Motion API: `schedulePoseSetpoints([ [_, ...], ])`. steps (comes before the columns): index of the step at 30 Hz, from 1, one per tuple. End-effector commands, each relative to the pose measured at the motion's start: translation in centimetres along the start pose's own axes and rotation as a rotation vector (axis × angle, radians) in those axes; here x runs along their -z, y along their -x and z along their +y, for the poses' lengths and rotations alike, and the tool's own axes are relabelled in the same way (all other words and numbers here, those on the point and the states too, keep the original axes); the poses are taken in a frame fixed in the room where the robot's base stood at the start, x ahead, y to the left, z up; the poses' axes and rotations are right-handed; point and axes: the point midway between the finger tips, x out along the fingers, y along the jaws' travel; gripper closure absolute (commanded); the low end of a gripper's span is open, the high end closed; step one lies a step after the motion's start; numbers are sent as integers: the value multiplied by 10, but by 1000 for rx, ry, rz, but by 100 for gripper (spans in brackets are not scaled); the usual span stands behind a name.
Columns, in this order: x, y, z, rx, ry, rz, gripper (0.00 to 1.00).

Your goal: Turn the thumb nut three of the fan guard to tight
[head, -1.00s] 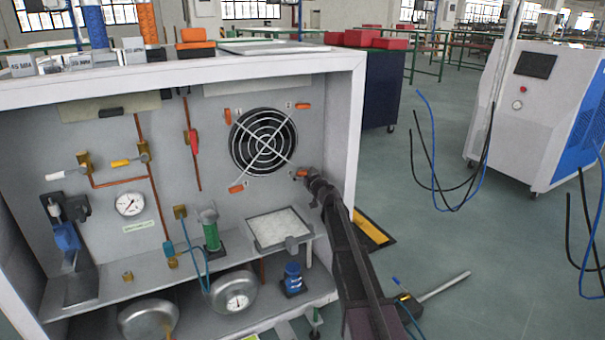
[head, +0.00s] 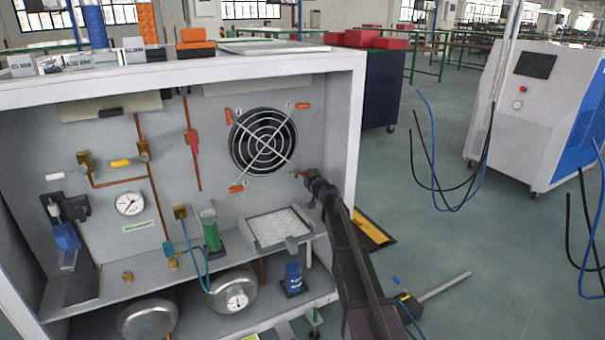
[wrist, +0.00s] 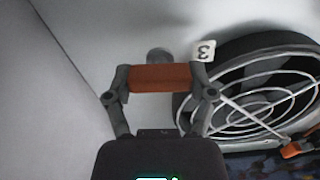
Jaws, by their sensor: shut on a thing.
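The fan guard (head: 263,141) is a round black and silver wire grille on the cabinet's back wall; it also shows at the right of the wrist view (wrist: 262,90). Thumb nut three (wrist: 160,78) is an orange bar beside a white label marked 3. It lies level across the picture in the wrist view, between the two fingers of my gripper (wrist: 160,82), which is shut on its ends. In the head view my gripper (head: 308,176) is at the guard's lower right corner and mostly hides this nut.
Other orange thumb nuts sit at the guard's upper left (head: 228,117), upper right (head: 302,106) and lower left (head: 237,188). The cabinet's right side wall (head: 352,140) is close to my gripper. A shelf with a tilted tray (head: 279,228) lies below.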

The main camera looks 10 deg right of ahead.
Motion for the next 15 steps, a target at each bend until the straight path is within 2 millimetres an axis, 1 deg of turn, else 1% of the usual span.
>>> schedulePoseSetpoints([
  [8,0,-1,1,1,-210,0,77],
  [15,0,-2,0,3,-436,0,77],
])
